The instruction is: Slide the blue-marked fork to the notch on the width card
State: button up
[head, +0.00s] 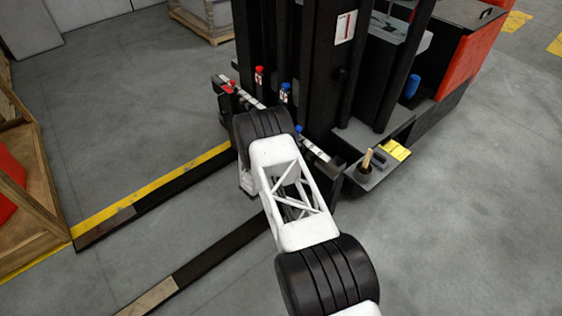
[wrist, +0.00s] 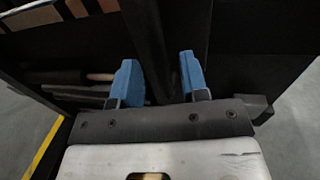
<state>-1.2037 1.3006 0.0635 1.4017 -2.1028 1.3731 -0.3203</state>
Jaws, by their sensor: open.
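The forklift has two long dark forks on the floor. The nearer fork (head: 205,262) runs to the lower left from the blue-marked side of the carriage bar; its upright part is hidden behind my arm. The farther fork (head: 155,200) lies beside a yellow floor line. A blue knob (head: 285,90) and a red knob (head: 259,72) stand near the bar (head: 318,152), which carries white marks. I cannot tell which piece is the width card, or see its notch. My gripper (wrist: 158,78) is open, its blue fingertips apart, with a dark upright shape between or behind them; contact is unclear.
A side tray (head: 372,180) with a wooden-handled tool (head: 367,160) and a yellow card (head: 396,150) juts out right of the bar. The mast (head: 312,60) rises behind my arm. A wooden crate (head: 35,210) stands at left. The floor at right is clear.

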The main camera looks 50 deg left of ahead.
jog(key=shift+w+a, duration=0.15)
jog(key=shift+w, duration=0.6)
jog(key=shift+w+a, duration=0.1)
jog(key=shift+w, duration=0.6)
jog(key=shift+c, duration=0.2)
grip_shut()
